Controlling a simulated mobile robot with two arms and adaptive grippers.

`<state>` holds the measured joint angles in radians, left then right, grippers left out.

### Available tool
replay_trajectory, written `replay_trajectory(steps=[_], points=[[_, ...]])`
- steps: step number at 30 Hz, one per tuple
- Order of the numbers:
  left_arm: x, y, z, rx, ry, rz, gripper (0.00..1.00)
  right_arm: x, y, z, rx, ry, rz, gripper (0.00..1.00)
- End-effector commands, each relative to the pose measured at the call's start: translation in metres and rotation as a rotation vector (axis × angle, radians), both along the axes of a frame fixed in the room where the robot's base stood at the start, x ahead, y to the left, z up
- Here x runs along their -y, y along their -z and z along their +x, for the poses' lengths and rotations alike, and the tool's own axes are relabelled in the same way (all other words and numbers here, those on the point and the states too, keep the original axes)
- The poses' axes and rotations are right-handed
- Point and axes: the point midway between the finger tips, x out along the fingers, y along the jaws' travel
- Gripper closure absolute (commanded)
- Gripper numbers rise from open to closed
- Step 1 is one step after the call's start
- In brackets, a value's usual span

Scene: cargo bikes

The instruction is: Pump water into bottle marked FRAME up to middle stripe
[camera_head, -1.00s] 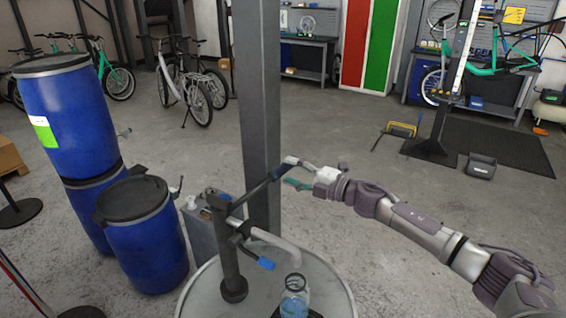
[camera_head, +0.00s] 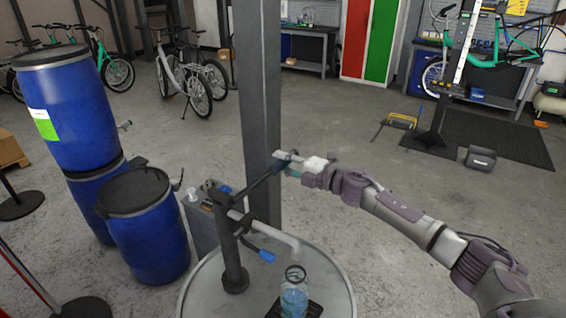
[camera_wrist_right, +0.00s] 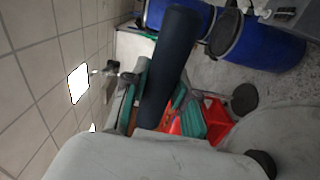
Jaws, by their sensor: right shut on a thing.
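A clear bottle (camera_head: 294,298) with bluish water in its lower part stands under the pump's grey spout (camera_head: 277,238). The FRAME mark and the stripes cannot be made out. The hand pump (camera_head: 231,255) is a dark upright post on a pale drum top, with a lever (camera_head: 260,185) slanting up to the right. My right gripper (camera_head: 289,164) is shut on the lever's upper end. The lever's dark grip (camera_wrist_right: 168,65) fills the middle of the right wrist view, hiding much of the fingers. My left gripper is not in view.
Blue barrels (camera_head: 148,235) stand at the left. A grey post (camera_head: 258,110) rises just behind the pump. A grey canister (camera_head: 208,222) stands beside the drum top (camera_head: 215,290). Open floor lies behind my right arm, with a black mat (camera_head: 490,135) farther back.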

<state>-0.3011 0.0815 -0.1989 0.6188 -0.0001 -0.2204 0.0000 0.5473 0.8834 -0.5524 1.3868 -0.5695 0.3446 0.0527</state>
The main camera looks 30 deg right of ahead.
Motion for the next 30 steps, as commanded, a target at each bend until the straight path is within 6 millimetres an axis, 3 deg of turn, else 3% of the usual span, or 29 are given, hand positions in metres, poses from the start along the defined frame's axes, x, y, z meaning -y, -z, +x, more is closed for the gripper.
replay_trajectory(steps=[7,15,23,24,28,30], points=[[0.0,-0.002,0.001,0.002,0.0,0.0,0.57,0.0,-0.003,0.0,0.006,0.0,-0.012,1.0],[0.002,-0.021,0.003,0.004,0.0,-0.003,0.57,-0.001,-0.042,-0.001,0.097,-0.001,-0.165,1.0],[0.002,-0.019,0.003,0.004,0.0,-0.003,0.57,-0.001,-0.041,-0.001,0.1,0.0,-0.168,1.0],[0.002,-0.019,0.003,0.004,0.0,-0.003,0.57,-0.001,-0.041,-0.001,0.1,0.0,-0.168,0.67],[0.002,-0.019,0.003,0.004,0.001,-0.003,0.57,-0.001,-0.04,-0.001,0.099,0.0,-0.167,0.47],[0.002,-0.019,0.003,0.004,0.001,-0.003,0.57,-0.001,-0.04,-0.001,0.098,0.0,-0.167,0.47]])
